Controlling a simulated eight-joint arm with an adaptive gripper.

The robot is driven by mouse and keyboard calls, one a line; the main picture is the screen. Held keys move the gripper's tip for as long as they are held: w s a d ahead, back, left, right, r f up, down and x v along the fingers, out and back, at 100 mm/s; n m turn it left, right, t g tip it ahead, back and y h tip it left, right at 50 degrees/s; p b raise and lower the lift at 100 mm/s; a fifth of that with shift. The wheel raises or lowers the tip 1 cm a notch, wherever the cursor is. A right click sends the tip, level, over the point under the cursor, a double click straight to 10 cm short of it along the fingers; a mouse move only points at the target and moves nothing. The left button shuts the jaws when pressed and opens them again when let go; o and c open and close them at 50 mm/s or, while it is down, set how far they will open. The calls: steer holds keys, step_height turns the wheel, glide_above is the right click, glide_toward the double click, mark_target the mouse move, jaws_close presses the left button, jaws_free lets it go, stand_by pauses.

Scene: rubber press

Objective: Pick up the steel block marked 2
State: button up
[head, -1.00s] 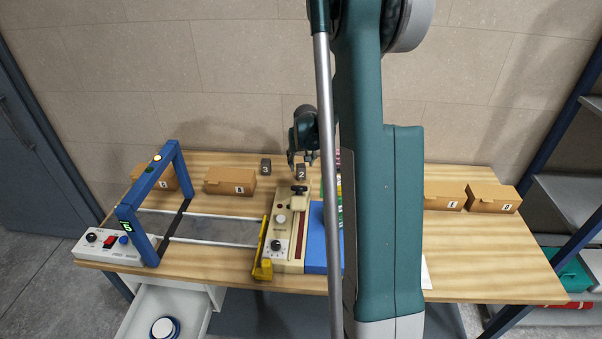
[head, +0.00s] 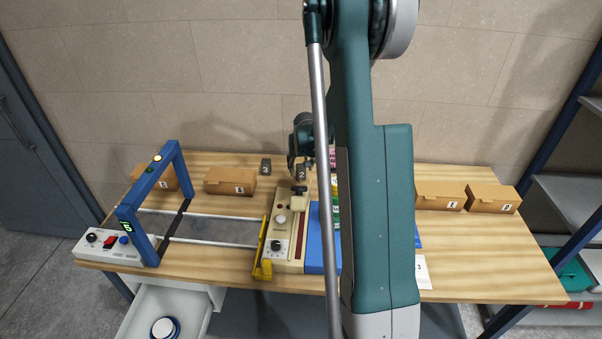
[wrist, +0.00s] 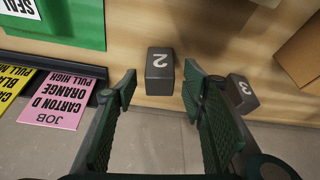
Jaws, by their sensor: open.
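The steel block marked 2 (wrist: 160,68) is a small dark grey block standing on the wooden table. In the wrist view it lies ahead of my gripper (wrist: 158,82), in line with the gap between the two fingers. The fingers are apart, with nothing between them clearly held. In the head view the block (head: 301,172) is at the back of the table, partly hidden by my gripper (head: 299,160), which is just above or at it. I cannot tell whether a finger touches it.
Another dark block, marked 3 (wrist: 243,91), stands to the right in the wrist view; it also shows in the head view (head: 265,166). Cardboard boxes (head: 230,181) stand on both sides. A press with a blue frame (head: 150,200) is at left. Coloured cards (wrist: 62,98) lie left in the wrist view.

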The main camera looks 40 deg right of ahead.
steer(key=shift+x, duration=1.1)
steer(key=shift+f, duration=0.1)
jaws_close()
